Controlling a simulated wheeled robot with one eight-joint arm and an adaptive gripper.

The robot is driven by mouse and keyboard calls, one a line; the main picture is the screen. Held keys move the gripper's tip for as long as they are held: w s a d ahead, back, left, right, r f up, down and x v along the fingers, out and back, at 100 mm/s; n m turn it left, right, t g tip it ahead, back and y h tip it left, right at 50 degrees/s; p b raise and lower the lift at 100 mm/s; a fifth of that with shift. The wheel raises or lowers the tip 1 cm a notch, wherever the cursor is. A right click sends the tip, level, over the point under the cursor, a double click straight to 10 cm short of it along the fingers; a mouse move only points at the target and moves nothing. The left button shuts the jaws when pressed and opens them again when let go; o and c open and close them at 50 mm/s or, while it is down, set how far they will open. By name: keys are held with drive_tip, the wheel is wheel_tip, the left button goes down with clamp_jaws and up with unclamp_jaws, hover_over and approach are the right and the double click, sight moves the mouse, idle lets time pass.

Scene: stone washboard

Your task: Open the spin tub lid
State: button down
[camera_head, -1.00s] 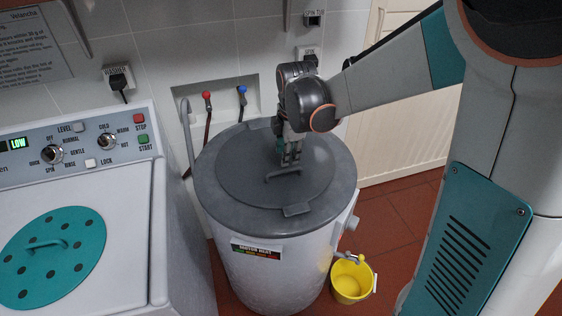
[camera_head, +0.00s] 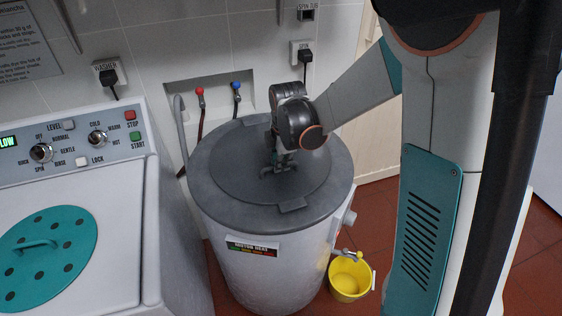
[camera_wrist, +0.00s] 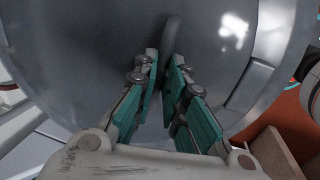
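The spin tub (camera_head: 262,260) is a pale grey drum with a dark grey round lid (camera_head: 235,180). The lid lies flat and closed on top. A small bar handle (camera_head: 268,170) stands on it and shows in the wrist view (camera_wrist: 172,35) as a dark bar running between my fingers. My gripper (camera_head: 281,163) is low over the lid, at the handle. In the wrist view my gripper (camera_wrist: 165,62) has its teal-padded fingers apart, one on each side of the handle, with a narrow gap. Contact with the handle cannot be made out.
A washing machine (camera_head: 150,220) with a teal perforated disc (camera_head: 60,275) stands at left. Red and blue taps (camera_head: 236,86) and hoses are in the wall recess behind the tub. A yellow bucket (camera_head: 345,290) stands on the red floor at the tub's right.

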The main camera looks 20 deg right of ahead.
drive_tip(key=shift+r, duration=0.1)
drive_tip(key=w+r+p, duration=0.5)
drive_tip(key=r, duration=0.4)
drive_tip(key=w+r+g+p, duration=0.1)
drive_tip(key=w+r+p, duration=0.4)
drive_tip(key=r, duration=0.5)
drive_tip(key=shift+w+p, duration=0.2)
drive_tip(key=shift+p, duration=0.15)
drive_tip(key=c, duration=2)
unclamp_jaws()
drive_tip(key=o, duration=0.3)
drive_tip(key=shift+w+f, duration=0.15)
drive_tip(key=shift+w, duration=0.05)
drive_tip(key=shift+o, duration=0.2)
drive_tip(key=shift+w, duration=0.1)
